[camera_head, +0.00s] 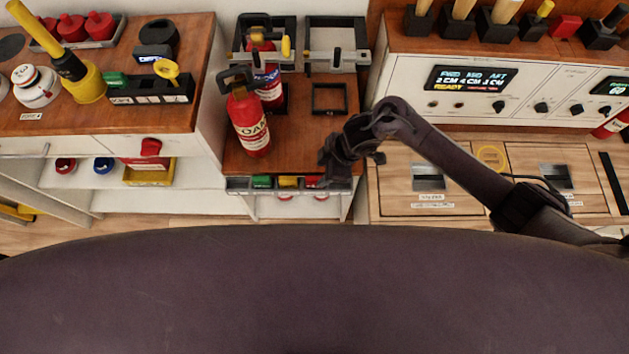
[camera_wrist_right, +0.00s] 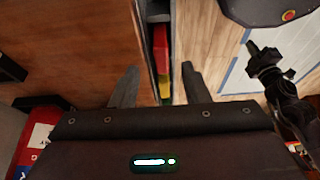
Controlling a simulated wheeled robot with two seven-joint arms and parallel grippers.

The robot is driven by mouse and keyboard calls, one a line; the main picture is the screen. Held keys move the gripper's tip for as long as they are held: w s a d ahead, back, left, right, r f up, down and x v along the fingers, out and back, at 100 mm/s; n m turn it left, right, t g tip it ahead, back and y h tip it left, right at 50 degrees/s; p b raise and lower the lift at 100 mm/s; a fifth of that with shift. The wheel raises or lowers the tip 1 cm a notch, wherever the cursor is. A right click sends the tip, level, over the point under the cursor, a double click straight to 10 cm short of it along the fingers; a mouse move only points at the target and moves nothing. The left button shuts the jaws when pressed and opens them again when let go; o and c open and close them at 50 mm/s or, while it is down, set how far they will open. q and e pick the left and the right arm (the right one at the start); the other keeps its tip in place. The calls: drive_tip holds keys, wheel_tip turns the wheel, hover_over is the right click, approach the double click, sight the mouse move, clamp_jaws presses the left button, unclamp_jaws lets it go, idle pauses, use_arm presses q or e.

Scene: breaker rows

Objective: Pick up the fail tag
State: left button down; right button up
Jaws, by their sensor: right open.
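A strip of coloured tags runs along the front edge of the small wooden-topped cabinet, with green (camera_head: 262,182), yellow (camera_head: 288,182) and red (camera_head: 312,182) pieces. No writing on them is readable, so I cannot tell for sure which is the fail tag; the red one may be it. My right gripper (camera_head: 326,178) is at the red end of the strip. In the right wrist view the red piece (camera_wrist_right: 160,45) and yellow piece (camera_wrist_right: 164,82) show between and beyond the open, empty fingers (camera_wrist_right: 160,75). A dark gripper at the right there (camera_wrist_right: 265,62) appears to be my left one.
Red fire extinguishers (camera_head: 250,125) stand on the cabinet top, left of my right gripper. A black square frame (camera_head: 329,98) lies behind it. A control panel (camera_head: 480,90) with knobs and a wooden counter (camera_head: 400,180) are at the right. A tool bench (camera_head: 110,125) is at the left.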

sight(315, 178)
drive_tip(key=shift+x, duration=1.6)
drive_tip(key=shift+a+r, duration=0.15)
drive_tip(key=shift+c, duration=0.3)
clamp_jaws()
